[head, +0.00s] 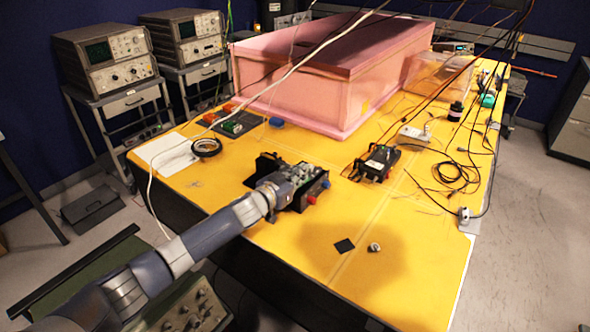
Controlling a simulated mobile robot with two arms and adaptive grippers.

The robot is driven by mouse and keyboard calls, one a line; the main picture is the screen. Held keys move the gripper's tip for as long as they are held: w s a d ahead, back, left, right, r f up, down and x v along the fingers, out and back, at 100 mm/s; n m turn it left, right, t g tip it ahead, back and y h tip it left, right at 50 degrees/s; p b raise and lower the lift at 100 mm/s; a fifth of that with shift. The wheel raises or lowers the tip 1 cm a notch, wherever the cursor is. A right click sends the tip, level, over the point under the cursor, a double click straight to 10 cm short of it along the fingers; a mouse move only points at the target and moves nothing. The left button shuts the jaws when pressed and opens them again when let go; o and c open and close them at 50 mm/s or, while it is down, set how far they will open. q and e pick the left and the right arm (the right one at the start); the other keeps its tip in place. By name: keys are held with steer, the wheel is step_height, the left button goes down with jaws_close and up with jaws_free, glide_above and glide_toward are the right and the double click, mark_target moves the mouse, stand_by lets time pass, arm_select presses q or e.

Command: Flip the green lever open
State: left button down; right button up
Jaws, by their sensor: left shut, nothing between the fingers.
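I cannot clearly make out the green lever. A small black device (319,197) with a red and a blue knob stands on the yellow table (385,222). My left gripper (286,187) is at the device's left side, shut with nothing held. It hides part of the device, and I cannot tell whether they touch. A dark box with small green parts (379,160) lies to the right. A flat dark piece with a green part (238,124) lies at the back left. My right gripper is out of view.
A large pink foam enclosure (290,95) fills the back of the table. A roll of black tape (206,147) lies on the left. Loose cables (455,178) lie on the right. A black square (344,246) and a small metal part (374,247) lie in front.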

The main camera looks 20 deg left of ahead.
arm_select(q)
steer(key=shift+d+r+p, duration=0.35)
steer(key=shift+r+p, duration=0.4)
steer(key=shift+r, duration=0.15)
steer(key=r+p, duration=0.2)
steer(key=a+r+p, duration=0.1)
steer(key=shift+w, duration=0.3)
steer(key=shift+s+a+f+b, duration=0.15)
steer(key=shift+s+a+b, duration=0.1)
steer(key=shift+s, duration=0.2)
steer(key=shift+s+a+f+b, duration=0.1)
steer(key=shift+s+b, duration=0.15)
steer(key=shift+s, duration=0.15)
steer(key=s+a+r+b, duration=0.1)
steer(key=s+a+r, duration=0.1)
steer(key=s, duration=0.5)
steer(key=shift+a+r+b, duration=0.2)
steer(key=shift+r+b, duration=0.15)
steer(key=shift+r, duration=0.35)
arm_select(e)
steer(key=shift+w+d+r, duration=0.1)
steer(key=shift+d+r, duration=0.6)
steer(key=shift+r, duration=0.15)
